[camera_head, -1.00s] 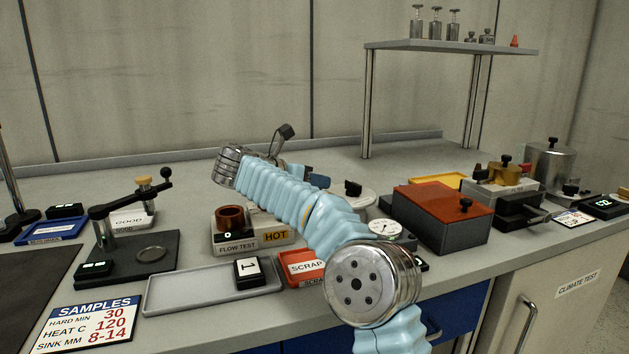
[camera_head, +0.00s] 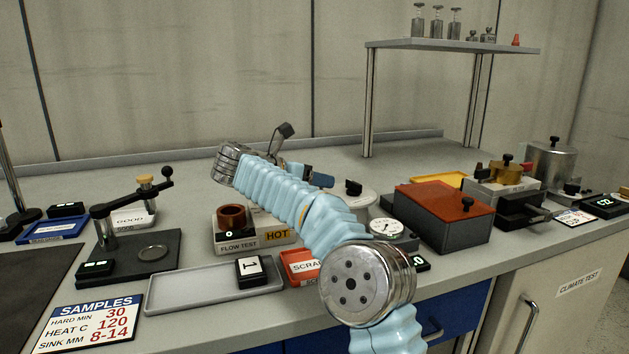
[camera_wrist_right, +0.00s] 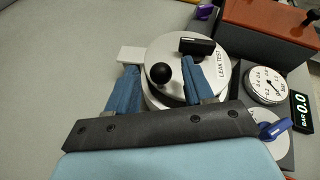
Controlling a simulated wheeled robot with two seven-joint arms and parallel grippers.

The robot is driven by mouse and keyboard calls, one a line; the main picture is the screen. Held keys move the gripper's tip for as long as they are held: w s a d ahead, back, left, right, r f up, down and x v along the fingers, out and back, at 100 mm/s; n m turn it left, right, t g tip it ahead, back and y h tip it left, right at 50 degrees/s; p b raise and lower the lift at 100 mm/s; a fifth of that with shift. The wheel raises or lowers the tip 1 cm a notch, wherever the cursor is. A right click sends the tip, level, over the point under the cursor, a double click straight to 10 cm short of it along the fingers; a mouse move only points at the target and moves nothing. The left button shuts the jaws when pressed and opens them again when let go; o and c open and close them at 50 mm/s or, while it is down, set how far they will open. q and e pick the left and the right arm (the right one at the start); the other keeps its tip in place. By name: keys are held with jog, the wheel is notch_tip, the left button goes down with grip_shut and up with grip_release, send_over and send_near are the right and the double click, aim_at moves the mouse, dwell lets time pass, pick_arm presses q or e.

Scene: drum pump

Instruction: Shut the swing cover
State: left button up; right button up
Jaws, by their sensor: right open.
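A round pale metal cover marked LEAK TEST (camera_wrist_right: 207,83) lies in the middle of the right wrist view, with a black bar handle (camera_wrist_right: 197,47) on top. In the head view it shows partly behind my right arm (camera_head: 350,203). A black ball knob (camera_wrist_right: 160,73) stands near its left edge. My right gripper (camera_wrist_right: 159,68) is open, its two blue fingers on either side of the ball knob; I cannot tell if they touch it. In the head view the fingers (camera_head: 319,180) show beyond the arm. How far the cover is shut is not clear. My left gripper is out of view.
A pressure gauge (camera_wrist_right: 264,86) and a blue-handled valve (camera_wrist_right: 272,129) sit right of the cover. A red-lidded box (camera_head: 440,213) stands beside them. The red scrap tray (camera_head: 299,267) and grey tray (camera_head: 205,289) lie in front.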

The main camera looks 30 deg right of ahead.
jog(key=v, duration=1.3)
jog(key=shift+a+r, duration=0.2)
jog(key=shift+a, duration=0.15)
